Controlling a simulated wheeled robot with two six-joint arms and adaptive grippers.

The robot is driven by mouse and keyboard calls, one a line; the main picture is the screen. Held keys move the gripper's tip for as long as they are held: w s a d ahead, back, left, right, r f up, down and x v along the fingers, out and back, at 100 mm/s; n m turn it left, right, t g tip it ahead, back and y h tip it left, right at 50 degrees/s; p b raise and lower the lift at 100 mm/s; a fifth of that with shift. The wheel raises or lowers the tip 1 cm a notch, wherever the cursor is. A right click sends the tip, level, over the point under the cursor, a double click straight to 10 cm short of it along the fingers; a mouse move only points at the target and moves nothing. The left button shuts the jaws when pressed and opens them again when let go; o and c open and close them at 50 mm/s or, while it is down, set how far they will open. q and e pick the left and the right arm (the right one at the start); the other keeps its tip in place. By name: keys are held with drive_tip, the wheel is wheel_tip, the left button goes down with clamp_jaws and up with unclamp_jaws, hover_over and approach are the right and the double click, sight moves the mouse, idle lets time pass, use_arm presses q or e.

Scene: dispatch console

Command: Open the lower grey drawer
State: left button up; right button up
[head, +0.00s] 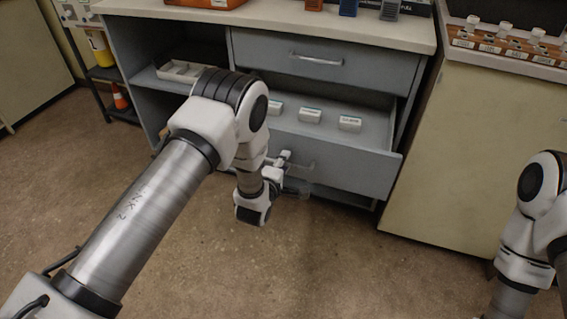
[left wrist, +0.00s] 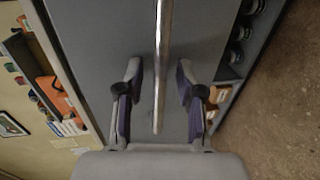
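The lower grey drawer (head: 350,168) stands pulled out, with its inside showing. Several small white boxes (head: 310,115) lie in it. My left gripper (head: 298,175) is at the drawer's front, partly hidden by my own arm in the head view. In the left wrist view, the open fingers (left wrist: 158,72) stand one on each side of the metal bar handle (left wrist: 161,50), with a gap on both sides. The grey drawer front (left wrist: 110,35) fills the space behind the handle. My right arm shows at the right edge, but its gripper is out of view.
The upper grey drawer (head: 300,58) above is shut. An open shelf with a pale tray (head: 180,71) is at its left. A beige cabinet (head: 465,150) stands close on the right. The floor in front is clear.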

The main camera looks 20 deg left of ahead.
use_arm(q)
drive_tip(key=shift+s, duration=0.1)
drive_tip(key=v, duration=1.1)
drive_tip(key=shift+s, duration=0.4)
